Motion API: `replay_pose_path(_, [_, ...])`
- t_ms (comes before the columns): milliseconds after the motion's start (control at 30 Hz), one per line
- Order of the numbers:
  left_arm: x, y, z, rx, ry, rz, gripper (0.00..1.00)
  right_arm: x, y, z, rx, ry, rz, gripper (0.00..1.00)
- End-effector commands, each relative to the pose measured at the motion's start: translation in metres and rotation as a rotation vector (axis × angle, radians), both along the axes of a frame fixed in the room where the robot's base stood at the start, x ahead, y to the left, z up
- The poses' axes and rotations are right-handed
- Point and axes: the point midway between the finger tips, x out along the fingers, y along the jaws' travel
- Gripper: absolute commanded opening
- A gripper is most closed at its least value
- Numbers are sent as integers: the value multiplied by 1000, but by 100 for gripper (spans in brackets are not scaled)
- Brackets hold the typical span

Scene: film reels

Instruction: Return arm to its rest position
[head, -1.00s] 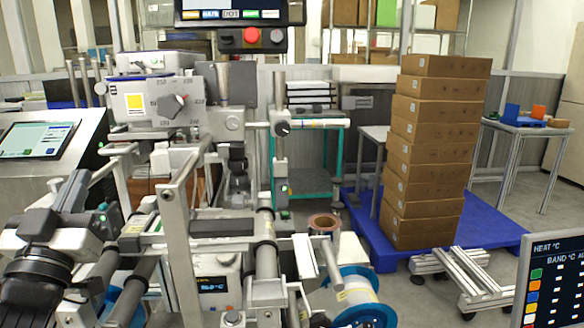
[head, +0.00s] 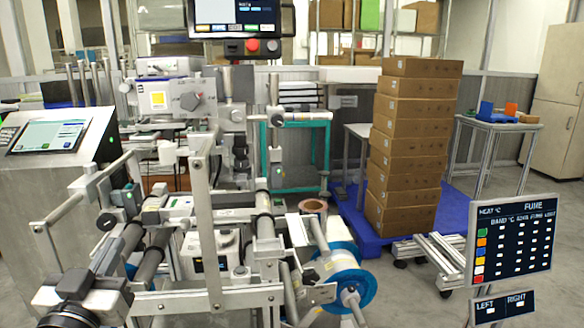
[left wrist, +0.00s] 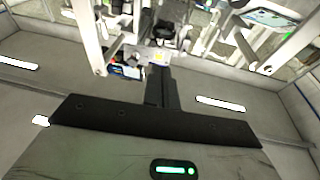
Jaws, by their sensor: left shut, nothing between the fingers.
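My left arm comes in at the bottom left of the head view. My left gripper (head: 76,283) is low in that corner, in front of the machine's lower rollers; its fingertips are hard to make out there. In the left wrist view the dark fingers of my left gripper (left wrist: 159,82) are together, with nothing between them. They point towards blurred machine parts at the top of that view. My right gripper and right arm do not show.
A film machine (head: 190,98) with bars and rollers fills the left and middle. A blue-rimmed reel (head: 364,291) sits at its front. Stacked cartons (head: 415,145) stand on a blue pallet (head: 455,213). A display panel (head: 510,238) is at right. Grey floor is open behind it.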

Motion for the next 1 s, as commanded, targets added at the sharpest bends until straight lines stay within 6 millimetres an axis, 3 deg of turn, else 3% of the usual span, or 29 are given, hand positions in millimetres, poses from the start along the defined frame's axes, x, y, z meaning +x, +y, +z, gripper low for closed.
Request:
replay_pose_path(167, [-9,-32,-70,-16,200,-65,0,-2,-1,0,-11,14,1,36])
replay_pose_path(267, [-27,-60,-121,-28,350,-121,0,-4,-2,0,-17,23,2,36])
replay_pose_path(400, [-74,-110,-196,-50,581,-226,0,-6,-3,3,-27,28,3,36])
replay_pose_path(500, [-108,-139,-231,-64,704,-291,0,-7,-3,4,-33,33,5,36])
replay_pose_path(700, [-149,-171,-263,-81,825,-364,0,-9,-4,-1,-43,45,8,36])
replay_pose_path(1000, [-153,-174,-266,-82,838,-373,0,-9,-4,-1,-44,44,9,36])
